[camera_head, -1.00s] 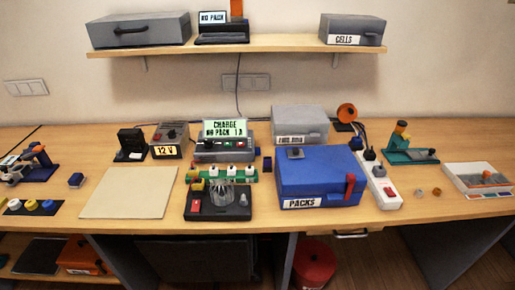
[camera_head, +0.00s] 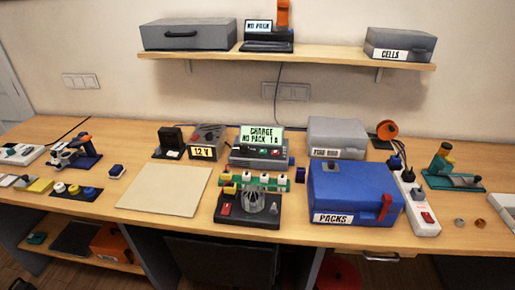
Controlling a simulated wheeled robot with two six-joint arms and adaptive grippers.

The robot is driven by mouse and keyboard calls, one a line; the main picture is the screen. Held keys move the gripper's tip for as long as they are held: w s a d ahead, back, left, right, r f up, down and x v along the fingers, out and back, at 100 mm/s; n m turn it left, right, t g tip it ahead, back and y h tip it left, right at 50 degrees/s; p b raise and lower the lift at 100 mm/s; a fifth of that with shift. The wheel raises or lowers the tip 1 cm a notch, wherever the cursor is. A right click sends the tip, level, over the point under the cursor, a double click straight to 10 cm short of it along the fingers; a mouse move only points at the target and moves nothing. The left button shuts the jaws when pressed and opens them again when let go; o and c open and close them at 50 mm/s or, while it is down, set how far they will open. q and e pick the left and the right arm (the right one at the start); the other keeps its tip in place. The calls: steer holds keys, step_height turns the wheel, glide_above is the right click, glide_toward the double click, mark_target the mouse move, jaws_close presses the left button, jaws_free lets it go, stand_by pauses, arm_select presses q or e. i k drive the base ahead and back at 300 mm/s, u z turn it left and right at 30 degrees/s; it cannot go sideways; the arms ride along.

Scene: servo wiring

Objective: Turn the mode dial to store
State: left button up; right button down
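The charger (camera_head: 259,155) stands at the back middle of the table, a grey unit with a lit green screen (camera_head: 262,136) reading "CHARGE NO PACK 1A". Small controls show on its front under the screen. The mode dial is too small to make out for sure, and so is its setting. A green strip with several white-topped posts (camera_head: 265,178) is in front of the charger and partly covers its lower front. Neither of my grippers is in view.
A blue PACKS box (camera_head: 349,188) stands right of the charger, a 12 V supply (camera_head: 206,142) left of it. A black base with a clear holder (camera_head: 246,208) stands in front. A beige mat (camera_head: 165,189) lies bare at left. A shelf (camera_head: 290,53) hangs above.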

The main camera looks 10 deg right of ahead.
mark_target(244, 150)
steer(key=k, duration=0.6)
steer(key=u, duration=0.2)
steer(key=i, duration=1.15)
steer(key=z, duration=0.95)
